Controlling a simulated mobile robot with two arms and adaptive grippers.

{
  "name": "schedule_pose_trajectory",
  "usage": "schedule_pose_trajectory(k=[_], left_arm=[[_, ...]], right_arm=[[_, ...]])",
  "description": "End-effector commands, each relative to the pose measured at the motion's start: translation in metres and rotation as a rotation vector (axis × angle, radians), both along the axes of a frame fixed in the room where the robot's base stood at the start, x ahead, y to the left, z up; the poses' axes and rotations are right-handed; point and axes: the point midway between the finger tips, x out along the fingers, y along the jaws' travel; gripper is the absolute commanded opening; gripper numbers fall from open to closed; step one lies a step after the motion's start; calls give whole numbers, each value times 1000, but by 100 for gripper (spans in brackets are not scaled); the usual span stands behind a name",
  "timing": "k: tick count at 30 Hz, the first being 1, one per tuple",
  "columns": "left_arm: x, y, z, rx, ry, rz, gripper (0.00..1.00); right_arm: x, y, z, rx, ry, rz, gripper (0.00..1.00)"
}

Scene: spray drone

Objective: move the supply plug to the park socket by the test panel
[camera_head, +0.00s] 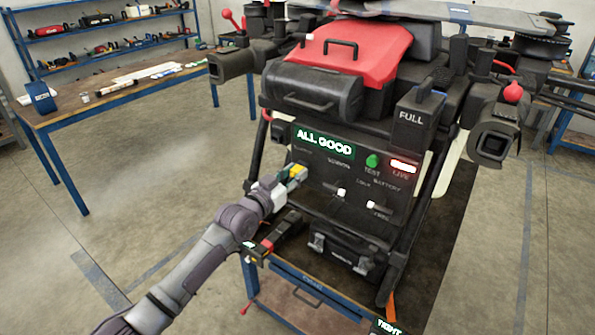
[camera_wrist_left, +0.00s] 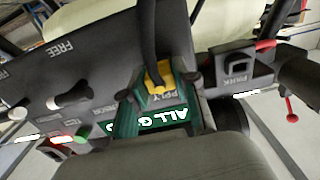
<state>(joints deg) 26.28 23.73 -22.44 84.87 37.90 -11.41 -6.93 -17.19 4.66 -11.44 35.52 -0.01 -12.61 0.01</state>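The supply plug is yellow with a thick black cable and sits at the socket marked SUPPLY on the dark test panel (camera_head: 325,195). It shows in the wrist view (camera_wrist_left: 158,78) and at my left gripper's tip in the head view (camera_head: 298,171). My left gripper (camera_head: 286,180) is at the plug; in the wrist view its two dark fingers (camera_wrist_left: 158,86) stand on either side with gaps, so it looks open. The park socket (camera_wrist_left: 236,62), marked PARK, is on a black block beside the panel; its opening looks empty. My right gripper is out of view.
The panel bears a lit ALL GOOD display (camera_head: 325,142), a green test button (camera_head: 372,161) and light switches. The drone's black nozzles (camera_head: 495,140) stick out beside it. A blue-edged cart (camera_head: 300,290) is below; a workbench (camera_head: 120,85) stands at left with clear floor between.

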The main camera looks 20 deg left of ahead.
Motion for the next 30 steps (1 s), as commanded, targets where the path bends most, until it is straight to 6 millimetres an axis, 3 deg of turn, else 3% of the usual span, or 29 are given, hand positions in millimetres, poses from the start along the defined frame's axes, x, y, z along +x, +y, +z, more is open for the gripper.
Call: schedule_pose_trajectory(k=[1,4,14,30], left_arm=[[0,0,0,0,0,0,16],[0,0,0,0,0,0,0],[-2,1,1,0,0,0,0],[-22,9,1,0,-1,1,0]], right_arm=[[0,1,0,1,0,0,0],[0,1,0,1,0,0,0],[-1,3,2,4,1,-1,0],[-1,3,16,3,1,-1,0]])
